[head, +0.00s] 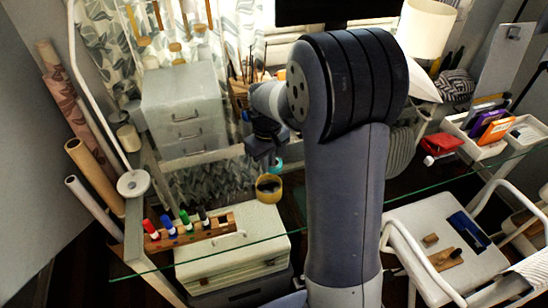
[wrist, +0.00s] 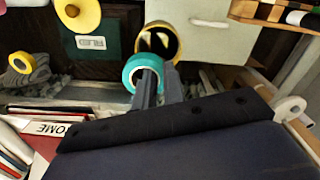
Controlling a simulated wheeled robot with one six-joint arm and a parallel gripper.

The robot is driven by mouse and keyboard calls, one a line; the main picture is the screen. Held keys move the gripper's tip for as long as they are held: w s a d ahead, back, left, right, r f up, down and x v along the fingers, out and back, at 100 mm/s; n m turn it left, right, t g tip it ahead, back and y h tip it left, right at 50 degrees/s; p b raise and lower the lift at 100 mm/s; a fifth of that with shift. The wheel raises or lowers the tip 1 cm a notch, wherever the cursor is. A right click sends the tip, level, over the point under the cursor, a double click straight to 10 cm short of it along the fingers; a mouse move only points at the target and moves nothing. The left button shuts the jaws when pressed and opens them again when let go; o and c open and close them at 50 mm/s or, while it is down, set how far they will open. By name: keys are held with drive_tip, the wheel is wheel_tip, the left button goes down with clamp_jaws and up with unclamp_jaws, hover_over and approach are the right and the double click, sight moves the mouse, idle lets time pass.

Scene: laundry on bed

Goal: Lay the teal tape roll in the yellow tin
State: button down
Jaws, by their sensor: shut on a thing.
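The teal tape roll (wrist: 132,72) is a ring held at the fingertips of my gripper (wrist: 155,86) in the wrist view. In the head view a small part of the teal roll (head: 277,165) shows just below my gripper (head: 266,158). The yellow tin (wrist: 178,44) has an open, dark inside and lies just beyond the roll in the wrist view, partly hidden by it. In the head view the yellow tin (head: 268,194) stands upright below my gripper. I cannot tell the exact gap between roll and tin.
A wooden rack (head: 190,236) with several markers stands left of the tin. A grey drawer unit (head: 185,108) stands behind on the left, and a white lamp base (head: 133,183) near it. A glass top's edge (head: 215,251) crosses in front. A white tray (head: 487,150) holds boxes at the right.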

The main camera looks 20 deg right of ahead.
drive_tip(key=shift+s+a, duration=0.15)
drive_tip(key=shift+a, duration=0.6)
wheel_tip(320, 180, down, 4)
drive_tip(key=shift+r+b, duration=0.2)
drive_tip(key=shift+b, duration=0.5)
drive_tip(key=shift+f+b, duration=1.15)
drive_tip(key=shift+f, duration=0.4)
